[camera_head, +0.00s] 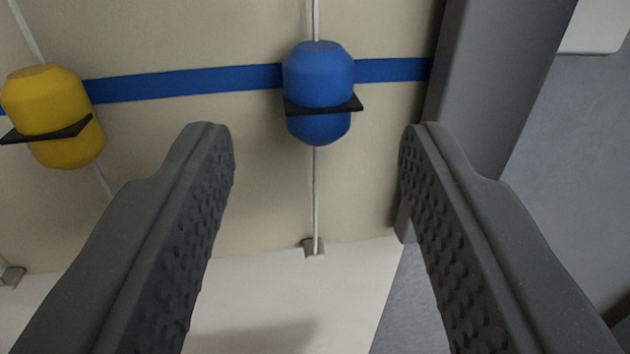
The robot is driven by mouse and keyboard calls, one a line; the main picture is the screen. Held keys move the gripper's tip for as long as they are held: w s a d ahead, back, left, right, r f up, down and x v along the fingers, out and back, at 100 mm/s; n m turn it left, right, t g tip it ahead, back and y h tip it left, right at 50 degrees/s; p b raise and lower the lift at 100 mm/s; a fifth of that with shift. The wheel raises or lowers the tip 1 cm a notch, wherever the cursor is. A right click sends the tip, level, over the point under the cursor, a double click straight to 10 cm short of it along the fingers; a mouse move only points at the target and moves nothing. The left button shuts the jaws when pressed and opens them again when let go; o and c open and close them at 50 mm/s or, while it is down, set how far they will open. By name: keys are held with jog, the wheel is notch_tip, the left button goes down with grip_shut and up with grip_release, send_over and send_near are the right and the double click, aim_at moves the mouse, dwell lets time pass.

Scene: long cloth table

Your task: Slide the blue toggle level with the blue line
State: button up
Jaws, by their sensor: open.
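The blue toggle (318,75) is a rounded blue bead on a thin upright cord, with a thin black plate around its lower part. The blue line (185,84) is a stripe across the beige panel and passes behind the toggle's upper half. The black plate (325,104) sits a little below the stripe. My gripper (315,135) is open and empty. I cannot tell the depth gap between the fingertips and the toggle.
A yellow toggle (55,115) with a black plate hangs on another cord at the left. A small grey clip (313,247) holds the blue toggle's cord at the bottom. A grey upright frame (490,80) borders the panel at the right.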

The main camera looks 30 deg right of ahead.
jog(key=v, duration=1)
jog(key=shift+s+a+b, duration=0.2)
jog(key=shift+s+b, duration=0.15)
jog(key=shift+b, duration=0.05)
jog(key=shift+f, duration=0.1)
jog(key=s+a+r+n+y, duration=0.25)
jog(key=a+r, duration=0.35)
jog(key=r, duration=0.3)
jog(key=s+a+r+n+y, duration=0.1)
jog(key=s+a+r+y, duration=0.1)
jog(key=a+r+y, duration=0.5)
jog(key=s+d+r+n+h, duration=0.1)
jog(key=s+r+n, duration=0.1)
jog(key=s+r, duration=1.3)
jog(key=shift+s+g+b, duration=0.3)
jog(key=shift+s, duration=0.4)
jog(key=shift+d+r, duration=0.1)
jog(key=shift+d, duration=0.05)
